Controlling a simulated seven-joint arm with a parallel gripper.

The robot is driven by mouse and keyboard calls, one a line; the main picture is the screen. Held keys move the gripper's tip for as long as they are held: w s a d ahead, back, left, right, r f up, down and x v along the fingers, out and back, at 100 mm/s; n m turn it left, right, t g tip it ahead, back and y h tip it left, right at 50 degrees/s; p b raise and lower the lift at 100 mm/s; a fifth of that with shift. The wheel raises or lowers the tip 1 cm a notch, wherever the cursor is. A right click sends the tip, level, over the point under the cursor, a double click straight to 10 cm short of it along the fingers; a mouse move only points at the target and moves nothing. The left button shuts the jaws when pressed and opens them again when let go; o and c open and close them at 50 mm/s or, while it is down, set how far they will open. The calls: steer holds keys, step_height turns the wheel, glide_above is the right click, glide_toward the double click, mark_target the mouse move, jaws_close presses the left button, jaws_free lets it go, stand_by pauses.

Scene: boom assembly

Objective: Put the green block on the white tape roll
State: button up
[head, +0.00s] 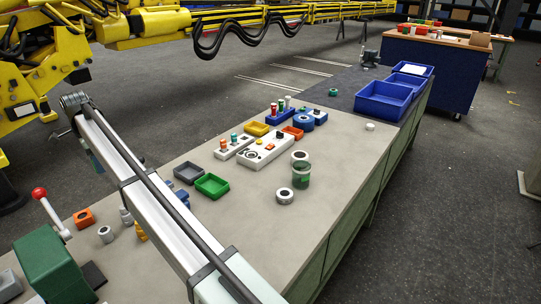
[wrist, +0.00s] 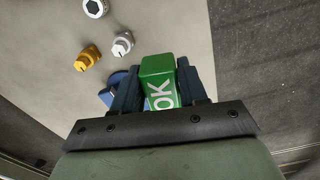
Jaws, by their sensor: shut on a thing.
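The green block (wrist: 158,88), with white "OK" lettering, is between the two dark fingers of my gripper (wrist: 157,78) in the wrist view. The fingers press on its sides. In the head view I cannot make out the gripper or the block; my arm covers part of the table. White or pale rings with dark centres stand on the table in the head view: one (head: 285,197) in front of a green translucent jar (head: 301,177), another (head: 300,154) behind it. A small white disc (head: 370,126) lies farther right. I cannot tell which is the tape roll.
Grey (head: 188,173) and green (head: 212,185) trays and white control boxes (head: 266,150) stand mid-table. Blue bins (head: 385,101) are at the far end. The table's right-front area is clear.

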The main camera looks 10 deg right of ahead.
steer(key=shift+r, duration=0.95)
steer(key=w+d+m, duration=0.4)
steer(key=w+d, duration=0.6)
steer(key=d, duration=0.5)
steer(key=m, duration=1.2)
glide_above(298, 154)
steer(key=shift+a+f, duration=0.1)
steer(key=shift+f, duration=7.6)
steer(key=shift+f, duration=0.1)
